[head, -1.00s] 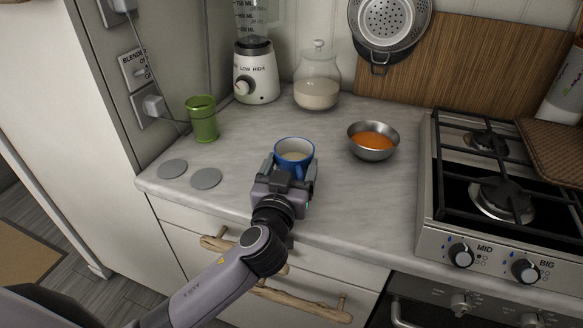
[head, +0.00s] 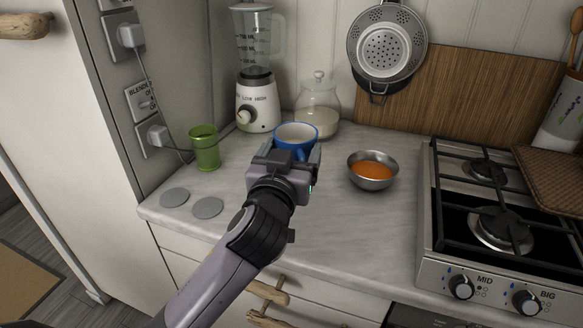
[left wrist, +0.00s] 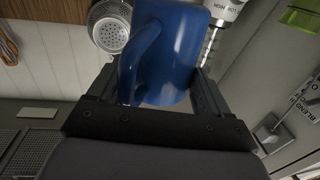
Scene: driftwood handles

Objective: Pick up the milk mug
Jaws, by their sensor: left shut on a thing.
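The milk mug is a blue mug with a pale inside (head: 296,134). In the head view it is near the middle of the counter, in front of the glass jar. My left gripper (head: 290,160) is shut on the mug from the near side and hides its lower part. The mug appears raised off the counter. My right gripper is not in view.
A metal bowl of orange liquid (head: 373,171) stands right of the mug. A green cup (head: 205,149), a blender (head: 257,100) and a glass jar (head: 318,108) stand left and behind. The gas stove (head: 500,225) is at right.

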